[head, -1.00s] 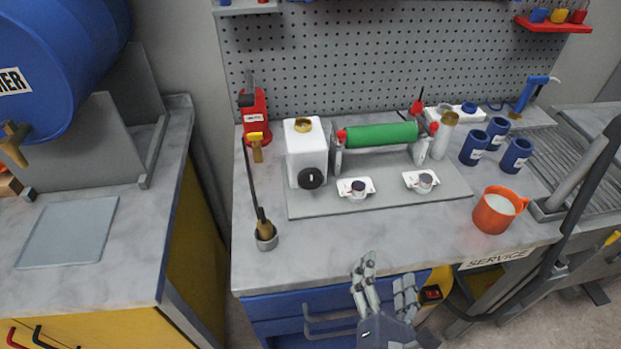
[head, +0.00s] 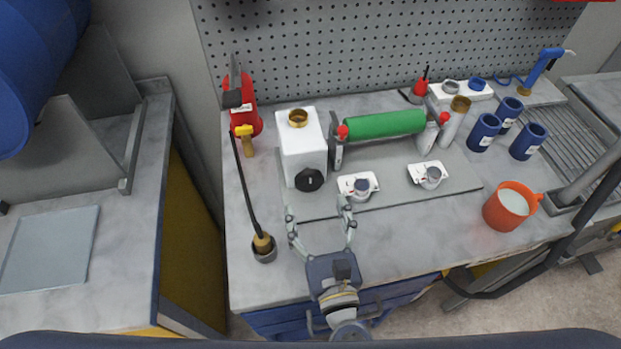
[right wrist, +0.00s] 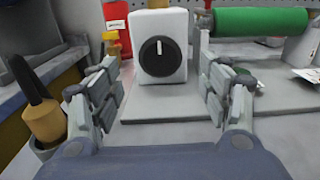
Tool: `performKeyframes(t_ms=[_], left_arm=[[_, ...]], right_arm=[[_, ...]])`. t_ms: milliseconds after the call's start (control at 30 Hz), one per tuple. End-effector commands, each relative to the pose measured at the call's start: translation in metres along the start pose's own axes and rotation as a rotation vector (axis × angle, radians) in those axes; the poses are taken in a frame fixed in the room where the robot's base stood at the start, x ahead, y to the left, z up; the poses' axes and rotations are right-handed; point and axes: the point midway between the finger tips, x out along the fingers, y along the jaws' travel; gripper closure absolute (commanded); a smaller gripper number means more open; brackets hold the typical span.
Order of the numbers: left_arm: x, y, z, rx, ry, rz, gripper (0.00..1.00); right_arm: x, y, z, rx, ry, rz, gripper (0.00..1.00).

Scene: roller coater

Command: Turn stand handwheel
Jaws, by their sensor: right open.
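A round black knob (head: 309,180) with a white mark is on the front of a white box (head: 303,146). The knob (right wrist: 158,56) also shows face-on in the right wrist view. Two smaller dark-topped knobs, a left one (head: 361,187) and a right one (head: 431,178), sit on white plates in front of the green roller (head: 385,124). I cannot tell which part is called the stand handwheel. My right gripper (head: 318,207) is open and empty in front of the black knob, apart from it. In the right wrist view my right gripper (right wrist: 156,54) has its fingers spread either side of the knob. My left gripper is out of view.
A brush in a small cup (head: 264,248) stands left of my right gripper. An orange mug (head: 509,206) and several blue cans (head: 484,132) are at the right. The bench front between gripper and mug is clear.

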Motion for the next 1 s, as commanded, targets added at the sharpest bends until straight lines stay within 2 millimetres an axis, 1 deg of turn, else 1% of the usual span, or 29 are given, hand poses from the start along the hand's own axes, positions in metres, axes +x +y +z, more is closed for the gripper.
performKeyframes(t_ms=[33,133,233,300,400,533,633,767,800,867,900,967,1000], left_arm=[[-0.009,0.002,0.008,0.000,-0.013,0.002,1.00],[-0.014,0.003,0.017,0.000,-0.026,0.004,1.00],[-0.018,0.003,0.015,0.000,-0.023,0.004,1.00],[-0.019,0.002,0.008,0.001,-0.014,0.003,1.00],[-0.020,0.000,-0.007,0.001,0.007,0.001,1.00],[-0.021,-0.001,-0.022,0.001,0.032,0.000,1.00],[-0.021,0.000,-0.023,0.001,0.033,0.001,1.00],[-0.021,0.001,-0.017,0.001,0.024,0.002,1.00],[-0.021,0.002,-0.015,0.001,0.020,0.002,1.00],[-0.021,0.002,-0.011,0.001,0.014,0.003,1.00],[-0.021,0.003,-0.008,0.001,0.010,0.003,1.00],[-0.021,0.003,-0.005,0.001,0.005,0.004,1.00],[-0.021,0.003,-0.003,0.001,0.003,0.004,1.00]], right_arm=[[0.011,0.000,0.006,0.002,-0.002,-0.002,0.29],[0.029,0.000,0.004,0.002,-0.002,-0.001,0.29],[0.044,0.000,0.003,0.001,-0.001,-0.002,0.29],[0.051,0.000,0.002,0.001,-0.001,-0.001,0.29],[0.059,0.000,0.002,0.002,-0.001,0.000,0.29],[0.063,0.000,0.000,0.003,0.000,-0.001,0.29],[0.063,0.000,0.000,0.003,0.000,-0.001,0.29],[0.063,0.000,0.000,0.003,0.000,-0.001,0.29],[0.063,0.000,0.000,0.003,0.000,-0.001,0.38],[0.063,0.000,0.000,0.003,0.000,-0.001,0.52],[0.063,0.000,0.000,0.003,0.000,-0.001,0.61],[0.062,0.000,0.000,0.003,0.000,-0.001,0.74],[0.062,0.000,0.000,0.003,0.000,-0.001,0.74]])
